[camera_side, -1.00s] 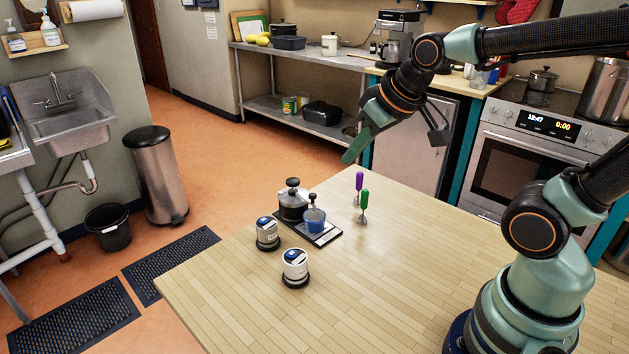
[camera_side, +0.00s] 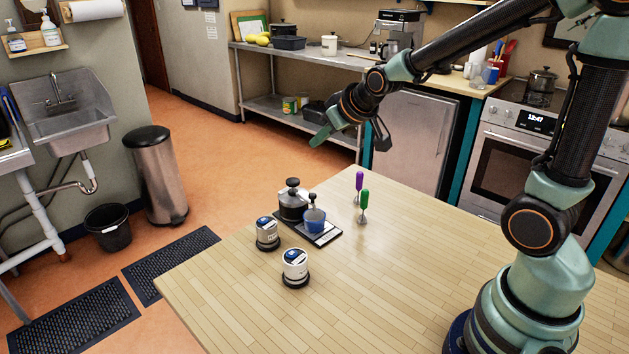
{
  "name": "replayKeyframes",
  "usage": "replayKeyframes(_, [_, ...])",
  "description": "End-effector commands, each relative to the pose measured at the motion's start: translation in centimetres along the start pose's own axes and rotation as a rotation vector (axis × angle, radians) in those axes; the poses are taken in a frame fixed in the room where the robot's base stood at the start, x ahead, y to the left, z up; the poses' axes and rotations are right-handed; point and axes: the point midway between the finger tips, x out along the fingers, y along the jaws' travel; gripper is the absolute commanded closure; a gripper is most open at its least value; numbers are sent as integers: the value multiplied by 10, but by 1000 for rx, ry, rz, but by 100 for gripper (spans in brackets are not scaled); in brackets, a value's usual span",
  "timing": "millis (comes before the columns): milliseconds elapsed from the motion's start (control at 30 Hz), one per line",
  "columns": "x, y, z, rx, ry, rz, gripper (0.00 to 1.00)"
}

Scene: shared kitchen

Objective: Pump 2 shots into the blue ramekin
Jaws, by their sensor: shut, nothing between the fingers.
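The blue ramekin (camera_side: 314,222) stands upright on a flat dark tray (camera_side: 328,238) on the wooden table. A dark pump dispenser (camera_side: 292,203) with a round knob on top stands just left of and behind the ramekin. A smaller dark knob shows right behind the ramekin; what it belongs to is partly hidden. My gripper (camera_side: 318,140) is in the air above and behind the dispenser and ramekin, apart from both. It holds nothing, and its green finger points down to the left.
Two labelled jars (camera_side: 267,233) (camera_side: 295,266) stand on dark bases left of and in front of the tray. A purple-handled tool (camera_side: 359,184) and a green-handled tool (camera_side: 364,204) stand upright to the right. The table's right and front parts are clear.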

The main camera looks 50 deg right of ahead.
Motion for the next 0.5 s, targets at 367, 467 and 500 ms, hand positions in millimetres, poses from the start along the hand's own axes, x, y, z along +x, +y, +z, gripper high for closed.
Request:
replayKeyframes(367, [28,-3,2,-1,-5,-5,100])
replayKeyframes(467, [41,-4,1,-1,-5,-6,100])
replayKeyframes(500, [47,-5,1,-1,-5,-7,100])
